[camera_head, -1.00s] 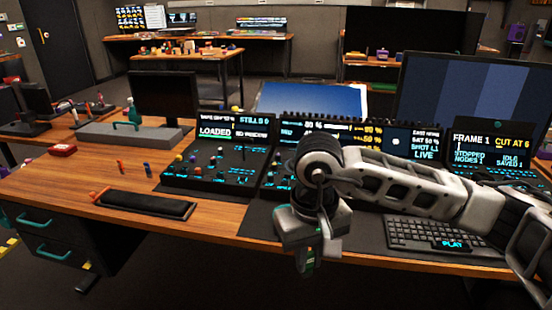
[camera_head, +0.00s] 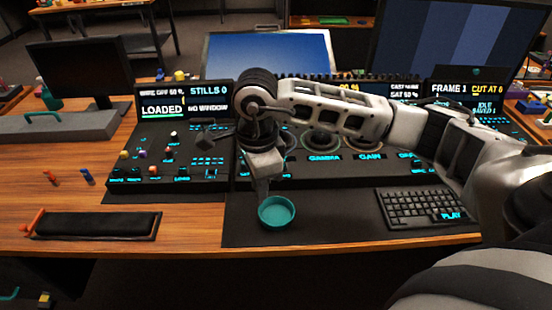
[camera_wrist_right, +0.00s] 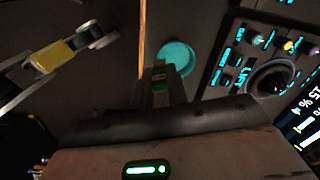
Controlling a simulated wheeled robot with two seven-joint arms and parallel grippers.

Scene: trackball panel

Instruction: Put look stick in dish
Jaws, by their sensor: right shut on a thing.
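The teal round dish (camera_head: 277,213) sits on the dark mat at the front of the desk, and it shows in the wrist view (camera_wrist_right: 180,53). My right gripper (camera_head: 263,186) points down just behind the dish's rim in the head view. In the wrist view it (camera_wrist_right: 160,90) is shut on a small stick with a green part (camera_wrist_right: 160,78), which I take to be the look stick. The dish lies close beyond the stick there. In the head view I cannot make out the stick. My left gripper is not in the head view.
The control panel (camera_head: 165,160) with knobs and lit keys stands behind the mat (camera_head: 330,225). A keyboard (camera_head: 420,208) lies to the right. A long black pad (camera_head: 95,225) lies at the left front.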

